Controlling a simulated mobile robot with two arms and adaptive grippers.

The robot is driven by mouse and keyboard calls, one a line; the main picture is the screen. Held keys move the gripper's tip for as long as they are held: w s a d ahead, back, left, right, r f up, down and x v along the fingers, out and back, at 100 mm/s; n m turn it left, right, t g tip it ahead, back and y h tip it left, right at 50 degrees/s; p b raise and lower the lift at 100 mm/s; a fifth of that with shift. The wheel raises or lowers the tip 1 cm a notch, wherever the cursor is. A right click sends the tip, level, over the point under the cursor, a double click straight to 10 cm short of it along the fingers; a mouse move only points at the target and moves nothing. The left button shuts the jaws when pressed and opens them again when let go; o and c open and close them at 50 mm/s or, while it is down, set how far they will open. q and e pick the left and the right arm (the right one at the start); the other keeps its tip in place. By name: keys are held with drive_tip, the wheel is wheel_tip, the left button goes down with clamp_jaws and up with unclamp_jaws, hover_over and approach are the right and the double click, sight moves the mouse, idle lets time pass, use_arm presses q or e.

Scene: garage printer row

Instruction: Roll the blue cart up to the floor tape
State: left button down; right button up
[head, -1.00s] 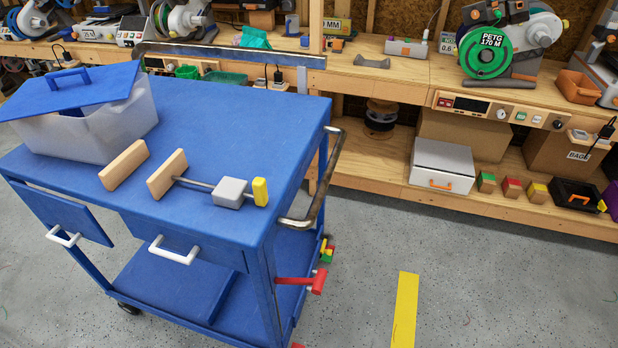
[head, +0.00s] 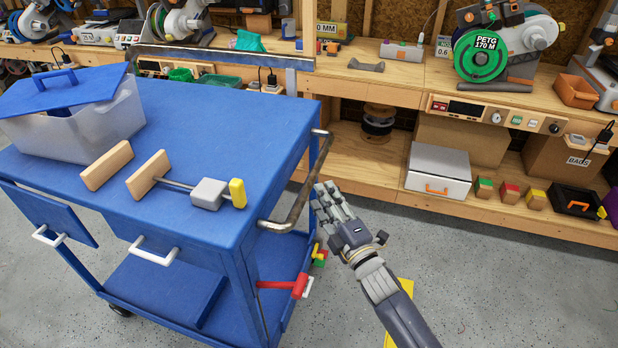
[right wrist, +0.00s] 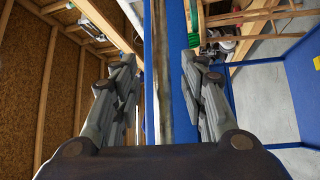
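The blue cart (head: 215,120) stands at the left in the head view, its bent metal handle (head: 297,200) on its right end. The handle also shows in the right wrist view (right wrist: 161,75) as an upright bar between my fingers. My right gripper (head: 328,192) is open just right of the handle, its fingers pointing toward it; I cannot tell whether they touch it. The yellow floor tape (head: 407,286) lies right of the cart, partly hidden by my right forearm. My left gripper is not in view.
A lidded clear bin (head: 85,125) and a clamp-like tool (head: 208,192) sit on the cart top. A red valve-like handle (head: 299,285) sticks out at the cart's lower right. The wooden workbench (head: 400,95) runs along the back. Grey floor at the right is clear.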

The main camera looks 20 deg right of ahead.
sight(311, 178)
drive_tip(key=x, duration=0.7)
drive_tip(key=shift+w, duration=0.35)
drive_tip(key=shift+c, duration=0.4)
clamp_jaws()
